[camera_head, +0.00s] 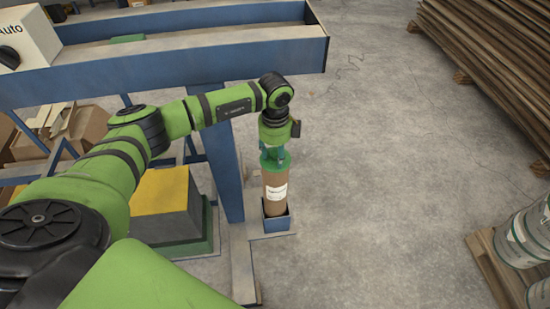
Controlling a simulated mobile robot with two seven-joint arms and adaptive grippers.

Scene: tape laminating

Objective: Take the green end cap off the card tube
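The brown card tube (275,193) with a white label stands upright in a blue square holder (277,224) near the middle of the view. The green end cap (274,165) sits on top of the tube. My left arm reaches in from the left and bends down over the tube. My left gripper (276,151) is directly above the cap, at or very near it. The wrist hides the fingers from above, and they blend with the cap's green, so I cannot tell whether they are closed on it. My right gripper is not in view.
A blue steel frame (225,175) stands just left of the tube. A yellow-topped block (165,192) and cardboard boxes (85,130) are further left. Stacked planks (490,60) and drums on a pallet (488,262) are at the right. The floor between is clear.

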